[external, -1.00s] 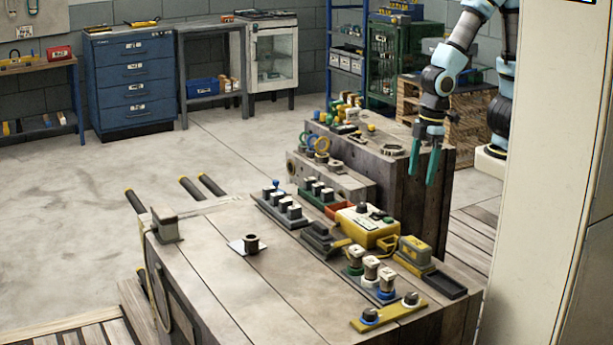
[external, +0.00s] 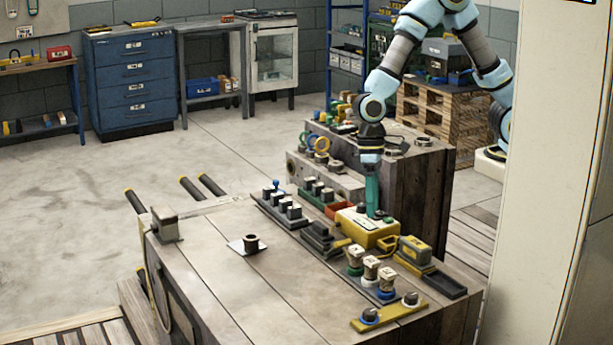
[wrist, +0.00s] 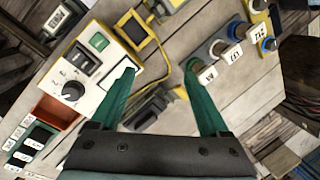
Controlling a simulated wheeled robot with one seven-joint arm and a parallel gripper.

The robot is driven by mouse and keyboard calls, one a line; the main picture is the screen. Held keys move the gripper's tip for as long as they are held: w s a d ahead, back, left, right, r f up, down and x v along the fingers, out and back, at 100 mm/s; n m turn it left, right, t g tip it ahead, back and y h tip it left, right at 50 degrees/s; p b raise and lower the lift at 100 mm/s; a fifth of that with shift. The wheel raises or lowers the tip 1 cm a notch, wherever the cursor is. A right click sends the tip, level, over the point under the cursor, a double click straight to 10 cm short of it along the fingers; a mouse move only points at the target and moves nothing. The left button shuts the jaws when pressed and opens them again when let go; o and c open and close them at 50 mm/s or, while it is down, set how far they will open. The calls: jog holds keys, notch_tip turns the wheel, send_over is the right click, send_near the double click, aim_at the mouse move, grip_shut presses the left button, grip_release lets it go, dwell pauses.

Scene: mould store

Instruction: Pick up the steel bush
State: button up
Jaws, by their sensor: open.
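In the external view the steel bush (external: 251,241) is a small dark flanged ring standing upright on a white square plate (external: 237,246), on the open left part of the wooden bench. I cannot make it out in the wrist view. My gripper (external: 372,210) points down above the yellow control box, well to the right of the bush. In the wrist view the two green fingers of my gripper (wrist: 160,75) are spread apart with nothing held between them.
The yellow control box (external: 362,233) lies under my gripper, with black-topped switches (external: 284,206) to its left and white-labelled knobs (external: 371,267) in front. A metal block (external: 165,226) stands at the bench's far left. The planks around the bush are clear.

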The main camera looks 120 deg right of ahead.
jog(key=w+d+f+m+t+y, duration=0.1)
jog(key=w+m, duration=0.2)
jog(key=w, duration=0.1)
jog(key=w+d+f+m+y, duration=0.1)
jog(key=w+d+m+y, duration=0.1)
jog(key=w+m, duration=0.1)
jog(key=w+d+f+m+t+y, duration=0.1)
jog(key=w+d+f+m, duration=0.1)
jog(key=w, duration=0.4)
jog(key=shift+m+t+y+b, duration=0.3)
jog(key=shift+m, duration=0.1)
jog(key=w+d+m+t+y, duration=0.2)
jog(key=w+d+m+t, duration=0.1)
jog(key=w+d+m, duration=0.25)
jog(key=m+t, duration=0.3)
jog(key=m, duration=0.1)
send_near(254, 235)
jog(key=w+a+r, duration=0.2)
jog(key=w+r, duration=0.1)
notch_tip(254, 235, down, 7)
jog(key=shift+a+r+p, duration=0.15)
jog(key=shift+p, duration=0.45)
jog(key=p+x, duration=0.1)
jog(key=x, duration=0.4)
jog(key=shift+r, duration=0.1)
jog(key=shift+c, duration=0.4)
grip_shut()
